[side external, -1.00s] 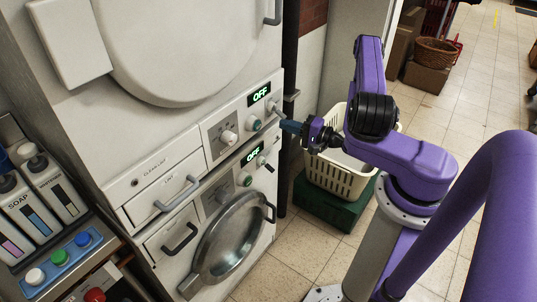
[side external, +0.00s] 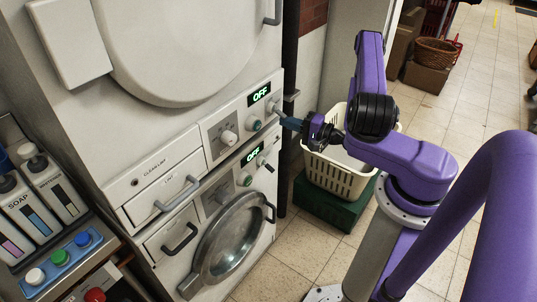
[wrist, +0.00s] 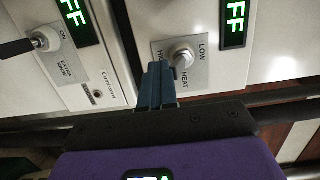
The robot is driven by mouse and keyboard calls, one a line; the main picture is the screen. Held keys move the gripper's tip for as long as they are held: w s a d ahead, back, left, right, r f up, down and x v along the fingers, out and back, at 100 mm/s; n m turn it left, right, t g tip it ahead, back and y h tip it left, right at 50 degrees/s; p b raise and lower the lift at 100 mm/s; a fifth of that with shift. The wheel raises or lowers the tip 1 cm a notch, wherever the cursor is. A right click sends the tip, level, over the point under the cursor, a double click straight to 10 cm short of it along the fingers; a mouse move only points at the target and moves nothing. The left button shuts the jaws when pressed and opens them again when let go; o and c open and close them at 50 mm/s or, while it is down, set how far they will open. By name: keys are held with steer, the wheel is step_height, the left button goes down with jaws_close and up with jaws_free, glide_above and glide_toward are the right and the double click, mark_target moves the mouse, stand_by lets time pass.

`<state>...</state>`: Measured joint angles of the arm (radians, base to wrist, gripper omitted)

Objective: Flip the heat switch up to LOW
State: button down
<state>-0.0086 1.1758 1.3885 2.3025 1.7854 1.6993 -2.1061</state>
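The heat switch (wrist: 183,57) is a small metal lever on a grey plate marked HEAT, LOW and HIGH in the wrist view. It also shows at the right end of the upper control panel in the side view (side external: 272,106). My gripper (wrist: 157,68) has its two blue fingers side by side with no visible gap. Their tips are right beside the lever, over the HIGH lettering; I cannot tell if they touch it. In the side view my gripper (side external: 281,116) reaches from the right to just below the switch. The upper display (side external: 260,93) reads OFF.
A lower panel has its own OFF display (side external: 252,153) and another metal lever (wrist: 42,42) with a dark handle. Knobs (side external: 228,137) sit left of the heat switch. A cream basket (side external: 340,172) on a green box stands behind my gripper. A dark pipe runs beside the machine.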

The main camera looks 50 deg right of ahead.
steer(key=shift+r, duration=0.95)
steer(key=s+d+f, duration=0.1)
steer(key=s, duration=0.9)
steer(key=shift+d+f, duration=0.15)
steer(key=shift+d, duration=0.1)
stand_by(0.5)
